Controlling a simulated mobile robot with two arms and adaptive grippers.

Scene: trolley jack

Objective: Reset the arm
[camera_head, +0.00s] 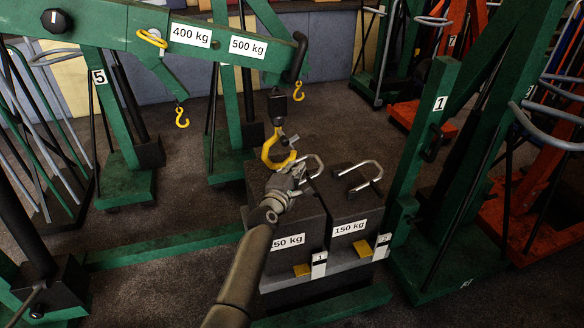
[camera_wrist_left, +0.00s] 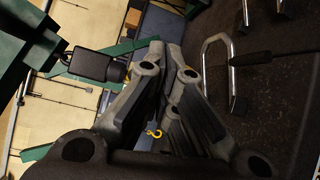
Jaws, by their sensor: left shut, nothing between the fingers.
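A green crane boom (camera_head: 120,27) marked 400 kg and 500 kg crosses the upper left of the head view. A large yellow hook (camera_head: 270,155) hangs from the black block at its end. My left gripper (camera_head: 296,172) is shut and empty, beside the hook in the picture and above a dark weight (camera_head: 288,222). Whether it touches the hook is unclear. In the left wrist view its fingers (camera_wrist_left: 172,62) are close together, with a metal handle (camera_wrist_left: 205,60) to their right. My right gripper is not in view.
A second weight (camera_head: 345,210), marked 150 kg, stands close beside the first, with its own metal handle (camera_head: 365,178). A green post (camera_head: 425,145) rises to the right. Other green and orange cranes stand around. Dark floor (camera_head: 200,290) is open in front.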

